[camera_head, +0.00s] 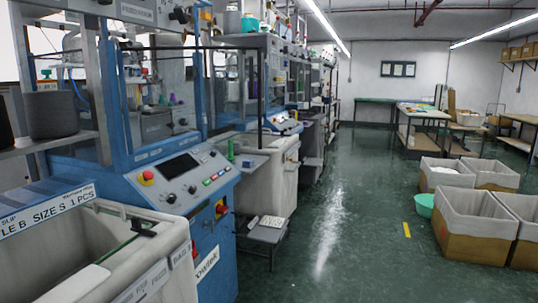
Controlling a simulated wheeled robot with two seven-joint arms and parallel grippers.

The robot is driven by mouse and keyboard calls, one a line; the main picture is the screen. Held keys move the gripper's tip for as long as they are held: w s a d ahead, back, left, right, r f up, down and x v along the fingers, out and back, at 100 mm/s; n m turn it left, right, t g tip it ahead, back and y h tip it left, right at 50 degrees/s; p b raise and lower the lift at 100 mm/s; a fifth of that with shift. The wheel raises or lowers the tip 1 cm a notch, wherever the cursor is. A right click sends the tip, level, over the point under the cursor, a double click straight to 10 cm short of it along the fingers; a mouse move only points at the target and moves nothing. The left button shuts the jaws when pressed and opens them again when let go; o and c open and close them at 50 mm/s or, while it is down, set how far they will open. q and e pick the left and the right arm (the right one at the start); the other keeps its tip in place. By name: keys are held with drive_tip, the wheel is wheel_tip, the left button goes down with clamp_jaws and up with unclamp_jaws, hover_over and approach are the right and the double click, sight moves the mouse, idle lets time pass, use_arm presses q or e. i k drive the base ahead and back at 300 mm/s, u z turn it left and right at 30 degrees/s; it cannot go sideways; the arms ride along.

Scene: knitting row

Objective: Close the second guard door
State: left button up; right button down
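The nearest knitting machine (185,190) stands at the left, with blue posts and a sloped blue control panel. A thin dark-edged frame (260,105) stands out beyond its blue post toward the aisle. It looks like a clear guard door swung open, but I cannot be sure, nor tell which door is the second. A second knitting machine (275,126) with blue framing stands behind it, its guard door partly hidden. Neither of my grippers is in view.
A pale bin (185,262) fills the lower left. A low grey stool (262,232) stands beside the machines. The green floor aisle (335,225) between is clear.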

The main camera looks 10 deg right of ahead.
sight(120, 58)
drive_tip(key=z, duration=1.5)
drive_tip(key=i, duration=1.25)
drive_tip(key=u, duration=2)
